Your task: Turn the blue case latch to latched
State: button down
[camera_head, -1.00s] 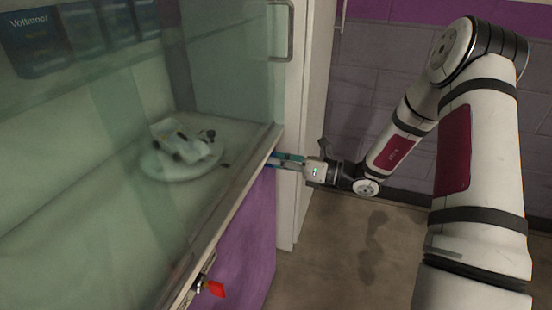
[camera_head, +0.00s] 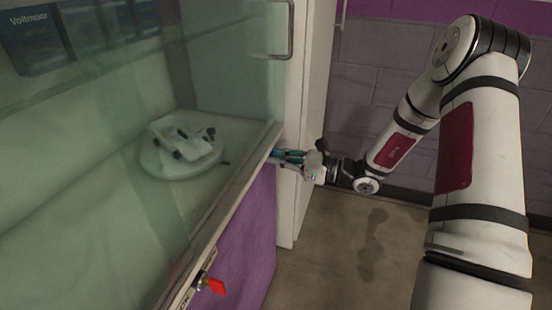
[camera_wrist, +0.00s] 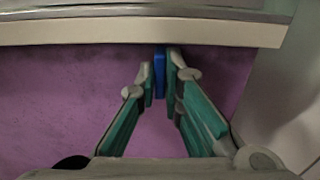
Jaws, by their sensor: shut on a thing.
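The blue case latch (camera_wrist: 159,74) shows in the wrist view as a narrow blue piece just below the pale case edge, against the purple panel. My gripper (camera_wrist: 160,80) is shut on it, with a finger on either side. In the head view my gripper (camera_head: 280,156) is at the far right end of the case front, and its fingers hide most of the latch there. The glass case (camera_head: 240,205) has a pale front rail. I cannot tell from these frames the exact turn of the latch.
A red latch (camera_head: 215,287) sits on the near part of the case front. Inside the glass, a white model car (camera_head: 184,137) rests on a round stand (camera_head: 160,166). A white cabinet side (camera_head: 303,120) stands close beside my gripper. The floor to the right is open.

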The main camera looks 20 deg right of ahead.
jog(key=shift+f, duration=0.1)
jog(key=c, duration=2)
grip_release()
jog(key=shift+d, duration=0.1)
jog(key=v, duration=1.2)
